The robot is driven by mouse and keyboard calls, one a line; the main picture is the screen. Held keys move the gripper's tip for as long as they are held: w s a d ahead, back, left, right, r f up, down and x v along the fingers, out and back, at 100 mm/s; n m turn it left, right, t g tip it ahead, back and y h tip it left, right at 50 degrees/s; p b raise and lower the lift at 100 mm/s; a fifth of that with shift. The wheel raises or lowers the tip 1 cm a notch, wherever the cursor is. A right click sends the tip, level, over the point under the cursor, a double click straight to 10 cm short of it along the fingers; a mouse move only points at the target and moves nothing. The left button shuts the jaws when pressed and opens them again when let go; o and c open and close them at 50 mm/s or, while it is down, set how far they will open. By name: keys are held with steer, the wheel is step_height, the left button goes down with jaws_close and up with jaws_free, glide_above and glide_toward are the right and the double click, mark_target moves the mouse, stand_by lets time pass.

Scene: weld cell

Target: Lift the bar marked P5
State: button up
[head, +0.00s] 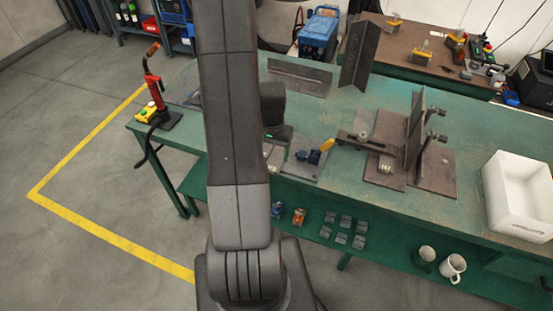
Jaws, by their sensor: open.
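No P5 mark can be read at this size. A flat dark bar or plate (300,76) with a long slot or strip lies at the back of the green table. A dark angle-shaped piece (362,52) stands upright to its right. A narrow bar (362,141) is at a fixture with upright dark plates (416,125) on a base plate (436,172). I see nothing held.
A small plate with a blue and yellow tool (310,156) lies beside my gripper. A red-handled tool on a stand (153,90) is at the left end. The lower shelf holds mugs (453,267) and small blocks.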

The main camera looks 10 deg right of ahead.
mark_target(274, 164)
steer(key=shift+w+d+f+p, duration=0.15)
steer(key=shift+f+p, duration=0.6)
steer(key=shift+f, duration=1.9)
steer(key=c, duration=1.1)
